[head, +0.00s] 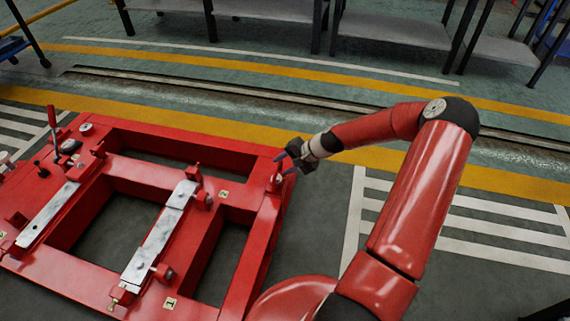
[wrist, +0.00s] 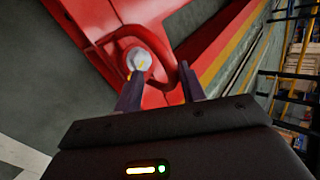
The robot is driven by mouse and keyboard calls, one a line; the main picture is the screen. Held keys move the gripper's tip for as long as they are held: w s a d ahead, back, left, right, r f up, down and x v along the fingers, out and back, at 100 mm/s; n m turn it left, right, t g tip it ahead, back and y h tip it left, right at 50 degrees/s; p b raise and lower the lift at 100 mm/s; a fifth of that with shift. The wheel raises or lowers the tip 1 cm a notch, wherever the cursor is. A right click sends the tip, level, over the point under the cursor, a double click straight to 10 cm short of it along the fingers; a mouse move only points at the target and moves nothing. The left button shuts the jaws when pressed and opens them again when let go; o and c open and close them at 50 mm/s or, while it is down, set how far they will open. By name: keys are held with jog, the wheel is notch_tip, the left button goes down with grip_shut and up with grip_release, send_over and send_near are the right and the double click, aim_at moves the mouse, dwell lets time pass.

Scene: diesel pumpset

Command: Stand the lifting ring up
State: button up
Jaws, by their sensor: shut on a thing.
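The lifting ring (wrist: 168,84) is a red loop at the corner of the red pumpset frame (wrist: 92,18). In the wrist view it curves around a round grey bolt head (wrist: 139,59). My gripper (wrist: 160,74) has one dark finger on each side of the ring's near part and is shut on it. The left finger overlaps the area just below the bolt head. In the head view my gripper (head: 284,164) is at the frame's far right corner, where the ring is small and partly hidden. I cannot tell the ring's exact tilt.
The red base frame (head: 120,270) fills the left, with pale metal rails (head: 160,232) and a red-handled lever (head: 53,118). Grey shelves (head: 390,30) stand along the back.

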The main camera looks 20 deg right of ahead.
jog(key=shift+d+f, duration=0.1)
jog(key=shift+d, duration=0.05)
jog(key=p+v, duration=0.1)
jog(key=v, duration=0.7)
jog(key=shift+c, duration=0.2)
jog(key=shift+s+f, duration=0.1)
jog(key=shift+s, duration=0.05)
jog(key=shift+c, duration=1.2)
jog(key=s+m+y, duration=0.1)
jog(key=s+m, duration=0.1)
jog(key=s+f+m, duration=0.1)
jog(key=m, duration=0.1)
jog(key=s+f+m+y+p, duration=0.1)
jog(key=s+m, duration=0.1)
jog(key=shift+s+a+g+y, duration=0.25)
jog(key=shift+s+g+y, duration=0.05)
grip_shut()
jog(key=s+d+r+m+t, duration=0.25)
jog(key=d+m+t, duration=0.3)
jog(key=m, duration=0.55)
jog(key=b+x, duration=0.1)
jog(key=x, duration=1.3)
jog(key=shift+r+y, duration=0.2)
jog(key=shift+y, duration=0.1)
